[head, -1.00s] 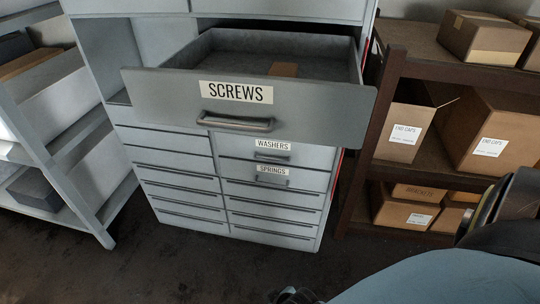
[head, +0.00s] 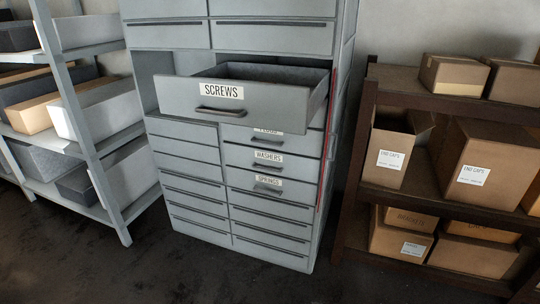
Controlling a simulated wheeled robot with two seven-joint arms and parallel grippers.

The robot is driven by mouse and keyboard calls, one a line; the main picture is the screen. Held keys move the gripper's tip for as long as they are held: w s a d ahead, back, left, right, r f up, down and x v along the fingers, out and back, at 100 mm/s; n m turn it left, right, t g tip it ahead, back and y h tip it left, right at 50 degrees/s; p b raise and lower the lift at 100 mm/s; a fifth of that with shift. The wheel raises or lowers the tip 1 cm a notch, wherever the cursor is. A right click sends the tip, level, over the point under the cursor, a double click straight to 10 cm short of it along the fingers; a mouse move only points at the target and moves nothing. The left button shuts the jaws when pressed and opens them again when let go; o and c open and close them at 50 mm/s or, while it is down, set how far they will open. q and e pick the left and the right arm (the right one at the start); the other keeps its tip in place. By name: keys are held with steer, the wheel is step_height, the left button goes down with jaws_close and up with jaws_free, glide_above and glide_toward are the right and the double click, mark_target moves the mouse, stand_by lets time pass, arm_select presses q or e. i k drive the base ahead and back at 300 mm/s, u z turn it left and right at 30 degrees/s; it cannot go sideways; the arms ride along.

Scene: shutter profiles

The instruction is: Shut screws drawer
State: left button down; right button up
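The screws drawer (head: 240,106) is a grey metal drawer with a white SCREWS label (head: 222,92) and a bar handle (head: 221,111). It stands pulled out of the grey cabinet (head: 190,145), and part of its open inside shows behind the front panel. The front panel hides part of the drawer row below. Neither of my grippers shows in the head view.
Shut drawers labelled WASHERS (head: 268,160) and SPRINGS (head: 267,185) lie below. A brown shelf (head: 362,150) with cardboard boxes stands at the right, a grey rack (head: 95,150) at the left. The dark floor (head: 150,275) in front is clear.

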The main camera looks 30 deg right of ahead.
mark_target(230, 92)
steer(key=z, duration=1.2)
steer(key=i, duration=0.95)
steer(key=u, duration=0.2)
